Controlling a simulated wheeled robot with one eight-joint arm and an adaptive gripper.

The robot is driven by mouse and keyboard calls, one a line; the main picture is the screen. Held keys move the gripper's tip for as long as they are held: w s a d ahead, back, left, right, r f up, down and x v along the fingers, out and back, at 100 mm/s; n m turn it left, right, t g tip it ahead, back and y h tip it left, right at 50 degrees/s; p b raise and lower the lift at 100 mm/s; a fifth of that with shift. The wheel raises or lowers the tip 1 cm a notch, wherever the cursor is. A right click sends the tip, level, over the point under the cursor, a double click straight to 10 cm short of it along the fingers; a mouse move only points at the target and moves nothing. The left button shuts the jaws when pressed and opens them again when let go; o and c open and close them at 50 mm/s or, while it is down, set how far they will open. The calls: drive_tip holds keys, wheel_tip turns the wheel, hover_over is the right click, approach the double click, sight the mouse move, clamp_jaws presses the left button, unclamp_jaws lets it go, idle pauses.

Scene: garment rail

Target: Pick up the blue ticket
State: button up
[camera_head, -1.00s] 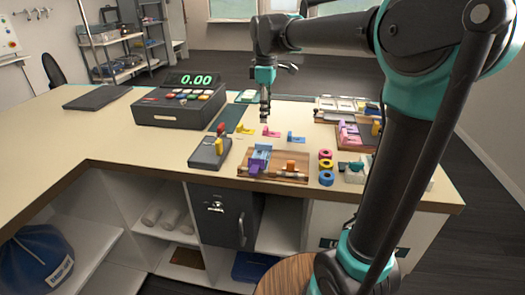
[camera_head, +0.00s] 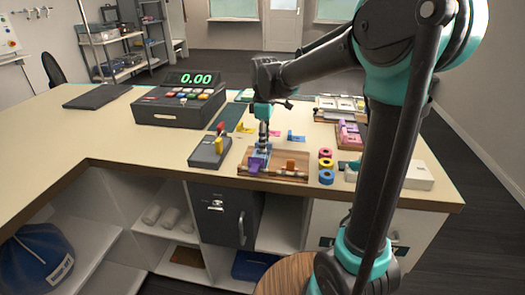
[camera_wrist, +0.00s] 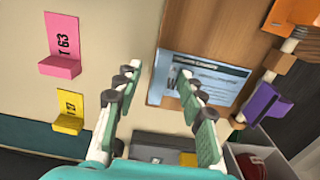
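The blue ticket (camera_head: 260,158), a light-blue printed card, is at the left part of the wooden tray (camera_head: 300,170) in the head view. In the wrist view the blue ticket (camera_wrist: 212,80) lies against brown wood, right of centre. My gripper (camera_head: 263,140) points down just above the ticket. In the wrist view my gripper (camera_wrist: 163,82) is open with nothing held between its fingers. The right finger overlaps the ticket's lower left part in the picture, and the left finger is over bare counter. I cannot tell whether the finger touches the ticket.
A purple clip (camera_wrist: 264,103) and an orange clip (camera_wrist: 290,90) sit right of the ticket. Pink (camera_wrist: 62,45) and yellow (camera_wrist: 68,110) number tags stand left. A small blue tag (camera_head: 296,137) stands behind the tray. Tape rolls (camera_head: 326,165) are at its right, a lever box (camera_head: 210,151) at its left.

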drive_tip(key=c, duration=0.9)
drive_tip(key=shift+o, duration=0.2)
drive_tip(key=shift+r, duration=0.1)
wheel_tip(320, 180, up, 25)
idle(0.9)
